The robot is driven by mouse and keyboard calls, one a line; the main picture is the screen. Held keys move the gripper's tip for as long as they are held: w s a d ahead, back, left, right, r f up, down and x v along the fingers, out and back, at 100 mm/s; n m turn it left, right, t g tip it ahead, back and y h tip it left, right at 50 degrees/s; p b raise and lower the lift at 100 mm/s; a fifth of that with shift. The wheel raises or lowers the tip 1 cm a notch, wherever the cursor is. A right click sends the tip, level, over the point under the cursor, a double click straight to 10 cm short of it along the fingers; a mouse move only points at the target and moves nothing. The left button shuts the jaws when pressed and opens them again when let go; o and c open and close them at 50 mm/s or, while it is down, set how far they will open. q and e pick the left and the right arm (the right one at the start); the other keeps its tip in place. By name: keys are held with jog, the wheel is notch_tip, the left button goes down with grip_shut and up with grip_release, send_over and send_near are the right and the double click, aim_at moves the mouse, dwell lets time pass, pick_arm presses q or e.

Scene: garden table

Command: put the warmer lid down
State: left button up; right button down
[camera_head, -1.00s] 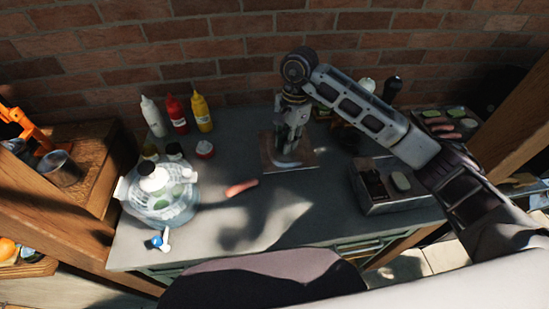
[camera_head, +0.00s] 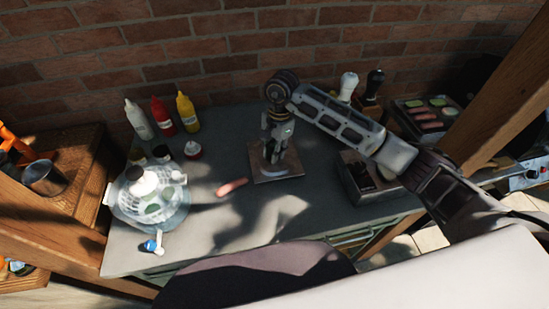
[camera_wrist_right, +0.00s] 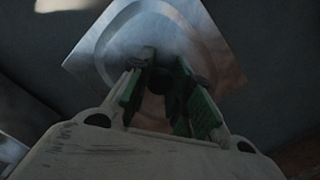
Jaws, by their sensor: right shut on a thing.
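The warmer lid is a square metal plate with a raised round middle (camera_wrist_right: 205,30); in the head view it is a brownish square (camera_head: 290,170) at or just above the middle of the grey counter. I cannot tell whether it touches the counter. My right gripper (camera_wrist_right: 172,100) points down over the lid, its green-padded fingers shut around the dark handle at the lid's centre. In the head view the right gripper (camera_head: 270,160) hides part of the lid. The warmer (camera_head: 362,190), a grey metal box, stands to the right, partly hidden by my right arm. My left gripper is not in view.
A sausage (camera_head: 231,187) lies left of the lid. A tray of food (camera_head: 430,115) is at the back right. The counter in front of the lid is clear.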

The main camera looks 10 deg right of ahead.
jog(key=shift+f+p, duration=0.35)
jog(key=shift+f, duration=1.5)
jog(key=shift+f, duration=0.1)
jog(key=c, duration=1.3)
grip_release()
